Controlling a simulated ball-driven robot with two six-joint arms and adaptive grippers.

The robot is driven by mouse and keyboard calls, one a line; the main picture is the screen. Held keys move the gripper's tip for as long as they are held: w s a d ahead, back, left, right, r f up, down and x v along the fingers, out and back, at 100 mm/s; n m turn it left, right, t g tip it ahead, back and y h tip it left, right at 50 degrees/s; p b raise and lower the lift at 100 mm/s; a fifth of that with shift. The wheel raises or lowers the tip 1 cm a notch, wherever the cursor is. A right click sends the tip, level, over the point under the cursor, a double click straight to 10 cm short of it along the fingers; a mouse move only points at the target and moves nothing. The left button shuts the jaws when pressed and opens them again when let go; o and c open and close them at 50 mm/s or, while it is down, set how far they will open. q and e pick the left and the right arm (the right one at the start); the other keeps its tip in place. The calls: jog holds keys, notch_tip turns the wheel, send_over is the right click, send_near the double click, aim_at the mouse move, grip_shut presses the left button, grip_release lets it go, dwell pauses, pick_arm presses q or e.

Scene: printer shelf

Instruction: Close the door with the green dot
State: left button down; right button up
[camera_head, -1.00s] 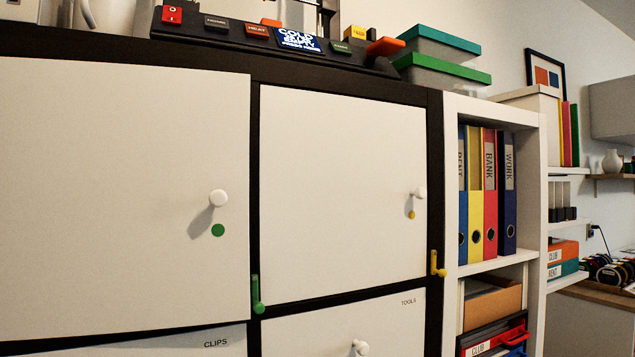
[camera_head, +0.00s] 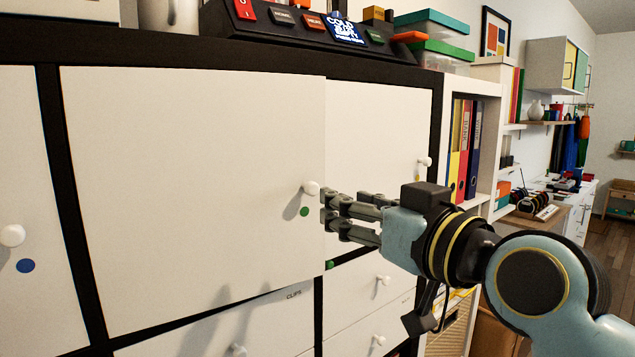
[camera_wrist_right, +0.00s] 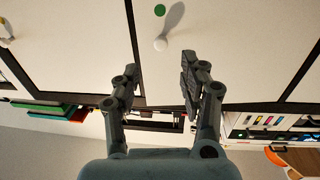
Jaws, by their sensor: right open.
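The white door with the green dot (camera_head: 190,185) stands ajar in the head view; its right edge stands out and covers the dark upright beside it. Its round white knob (camera_head: 310,188) sits just above the green dot (camera_head: 304,211). My right gripper (camera_head: 332,215) is open, its fingertips close to the door's right edge, beside the knob. Whether they touch the door I cannot tell. In the right wrist view the knob (camera_wrist_right: 160,44) and dot (camera_wrist_right: 159,10) show beyond and between the open fingers (camera_wrist_right: 158,78). My left gripper is out of view.
A green latch (camera_head: 329,265) sits by the door's lower right corner. The yellow-dot door (camera_head: 375,130) is to the right, the blue-dot door (camera_head: 18,180) to the left. Drawers lie below. A control panel (camera_head: 310,22) stands on top.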

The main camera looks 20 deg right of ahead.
aim_at(314, 190)
jog(key=p+x, duration=0.1)
jog(key=x, duration=0.7)
jog(key=shift+w+a+p, duration=0.1)
jog(key=shift+w+p, duration=0.2)
jog(key=shift+p, duration=0.05)
jog(key=shift+c, duration=0.2)
grip_shut()
